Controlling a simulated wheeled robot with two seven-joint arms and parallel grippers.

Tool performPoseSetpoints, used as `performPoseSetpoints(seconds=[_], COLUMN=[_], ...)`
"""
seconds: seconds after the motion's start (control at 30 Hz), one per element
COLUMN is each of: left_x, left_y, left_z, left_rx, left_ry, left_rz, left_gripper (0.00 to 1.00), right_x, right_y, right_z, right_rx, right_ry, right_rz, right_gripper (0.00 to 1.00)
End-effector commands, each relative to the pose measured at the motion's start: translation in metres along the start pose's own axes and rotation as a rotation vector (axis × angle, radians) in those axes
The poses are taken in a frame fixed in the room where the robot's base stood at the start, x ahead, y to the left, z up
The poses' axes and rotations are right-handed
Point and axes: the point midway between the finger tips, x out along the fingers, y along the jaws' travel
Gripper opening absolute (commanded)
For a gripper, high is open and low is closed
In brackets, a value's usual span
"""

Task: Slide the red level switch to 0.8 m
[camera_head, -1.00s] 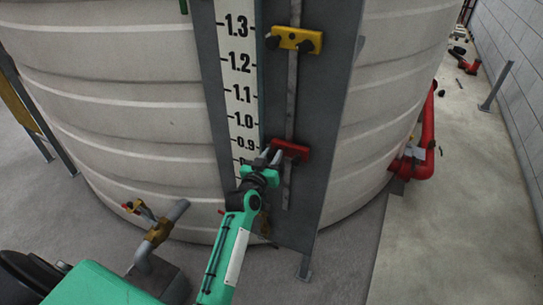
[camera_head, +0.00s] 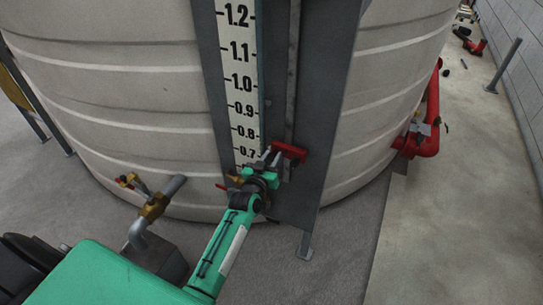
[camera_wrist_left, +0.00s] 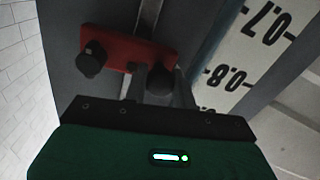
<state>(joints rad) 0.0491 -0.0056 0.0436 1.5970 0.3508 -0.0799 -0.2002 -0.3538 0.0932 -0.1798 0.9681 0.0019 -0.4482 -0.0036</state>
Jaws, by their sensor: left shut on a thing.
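The red level switch (camera_head: 289,152) sits on a vertical rail beside the white level scale (camera_head: 243,90) on the tank. In the head view it looks roughly level with the 0.7 mark, seen at a slant. My left gripper (camera_head: 271,158) reaches up to its left side. In the left wrist view, where the numbers appear upside down, the red switch (camera_wrist_left: 120,50) has two dark knobs. The fingers of my left gripper (camera_wrist_left: 162,88) are shut around the knob nearer the scale. The other knob is free. My right gripper is not in view.
The rail (camera_head: 292,85) runs up a grey metal panel (camera_head: 325,110) in front of the ribbed tank (camera_head: 110,60). A brass valve and pipe (camera_head: 153,207) stand at lower left. A red pipe (camera_head: 425,140) is at right. Open floor (camera_head: 455,210) lies right.

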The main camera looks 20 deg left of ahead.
Motion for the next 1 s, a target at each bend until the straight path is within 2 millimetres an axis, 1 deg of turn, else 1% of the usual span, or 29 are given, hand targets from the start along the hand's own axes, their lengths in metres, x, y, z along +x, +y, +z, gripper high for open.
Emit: performPoseSetpoints(seconds=[0.23, 0.27, 0.3, 0.37, 0.63, 0.77, 0.87, 1.0], left_x=[0.0, 0.0, 0.0, 0.0, 0.0, -0.006, -0.017, -0.042], left_y=[0.0, 0.0, 0.0, 0.0, 0.0, 0.0, 0.0, 0.0], left_z=[0.0, 0.0, 0.0, 0.0, 0.0, 0.0, 0.001, 0.002], left_rx=[0.001, 0.001, 0.001, 0.001, 0.0, 0.0, 0.0, -0.001], left_ry=[-0.001, -0.001, -0.001, -0.001, 0.0, -0.001, -0.002, -0.003], left_rz=[0.0, 0.0, 0.0, 0.0, 0.0, 0.0, 0.0, -0.001], left_gripper=[0.0, 0.29, 0.36, 0.48, 0.48, 0.48, 0.48, 0.48], right_x=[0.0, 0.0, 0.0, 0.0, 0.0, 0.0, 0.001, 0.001], right_y=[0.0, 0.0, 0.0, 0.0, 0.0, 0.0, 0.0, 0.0], right_z=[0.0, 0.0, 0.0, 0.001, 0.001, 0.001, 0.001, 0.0], right_rx=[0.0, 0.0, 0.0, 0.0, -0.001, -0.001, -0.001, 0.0], right_ry=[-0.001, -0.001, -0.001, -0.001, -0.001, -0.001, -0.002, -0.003], right_rz=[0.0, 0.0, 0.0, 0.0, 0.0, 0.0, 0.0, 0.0], right_gripper=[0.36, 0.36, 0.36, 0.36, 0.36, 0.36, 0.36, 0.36])
